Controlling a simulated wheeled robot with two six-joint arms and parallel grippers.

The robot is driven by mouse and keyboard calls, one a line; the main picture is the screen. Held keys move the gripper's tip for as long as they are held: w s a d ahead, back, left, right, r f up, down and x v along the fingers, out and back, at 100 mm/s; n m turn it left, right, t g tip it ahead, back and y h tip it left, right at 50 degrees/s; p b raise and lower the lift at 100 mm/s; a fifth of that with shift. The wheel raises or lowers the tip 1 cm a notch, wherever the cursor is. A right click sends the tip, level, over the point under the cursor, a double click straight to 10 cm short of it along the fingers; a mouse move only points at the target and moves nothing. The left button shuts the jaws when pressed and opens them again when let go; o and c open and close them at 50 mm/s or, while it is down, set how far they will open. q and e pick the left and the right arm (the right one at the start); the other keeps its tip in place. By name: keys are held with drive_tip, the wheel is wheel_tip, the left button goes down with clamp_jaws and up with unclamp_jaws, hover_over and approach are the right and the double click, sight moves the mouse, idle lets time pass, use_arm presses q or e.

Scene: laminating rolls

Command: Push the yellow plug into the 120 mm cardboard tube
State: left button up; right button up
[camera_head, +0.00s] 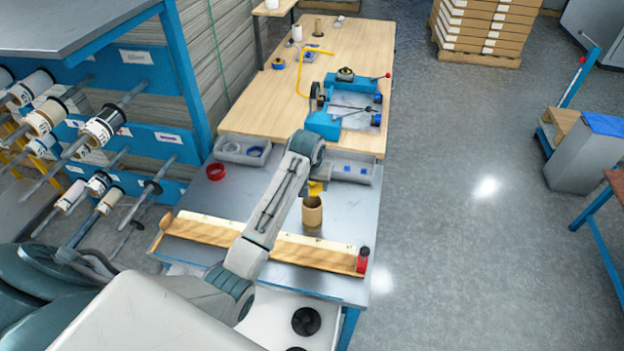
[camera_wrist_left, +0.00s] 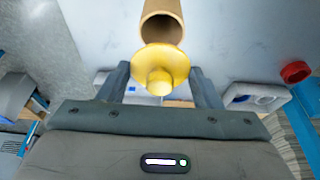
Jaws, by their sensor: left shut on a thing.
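The cardboard tube (camera_head: 312,214) stands upright on the grey metal table top, its open end up. The yellow plug (camera_head: 315,188) is at the tip of my left arm, just above and behind the tube's rim in the head view. In the left wrist view the plug (camera_wrist_left: 160,66) sits between the two fingers of my left gripper (camera_wrist_left: 160,84), which is shut on it. The tube (camera_wrist_left: 163,18) shows past the plug there, and the plug's wide flange overlaps the near edge of its opening. I cannot tell whether they touch. My right gripper is not in view.
A wooden ledge (camera_head: 262,242) runs across the front of the table, with a red-and-black item (camera_head: 363,260) at its right end. A red ring (camera_head: 215,171) lies at left. Grey bins (camera_head: 242,151) and a blue machine (camera_head: 345,105) stand behind. Table right of the tube is clear.

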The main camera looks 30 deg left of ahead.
use_arm(q)
wheel_tip(320, 180, down, 6)
drive_tip(key=shift+s+f, duration=0.15)
idle(1.2)
